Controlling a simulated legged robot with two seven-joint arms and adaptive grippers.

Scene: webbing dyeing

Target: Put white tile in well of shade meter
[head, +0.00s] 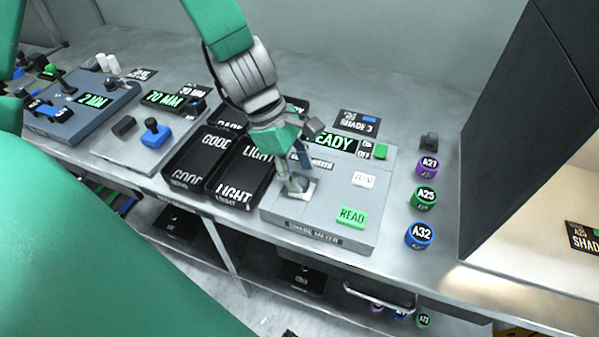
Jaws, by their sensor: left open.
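The shade meter (330,222) is a grey box with a lit READY display (338,143), a white ZERO button (363,180) and a green READ button (351,216). A pale square with a dark round middle (304,187) lies on its top at the left; it looks like the well. My left gripper (294,187) is open, pointing down with its fingertips at this square. The fingers partly hide the square and the lettering behind. I cannot make out the white tile for certain. My right gripper is not in view.
Black GOOD (203,155) and LIGHT (240,172) trays stand left of the meter. Several coloured spools, including A25 (424,197) and A32 (418,236), stand to its right. A tall dark cabinet (505,130) rises at the right. The bench behind is mostly clear.

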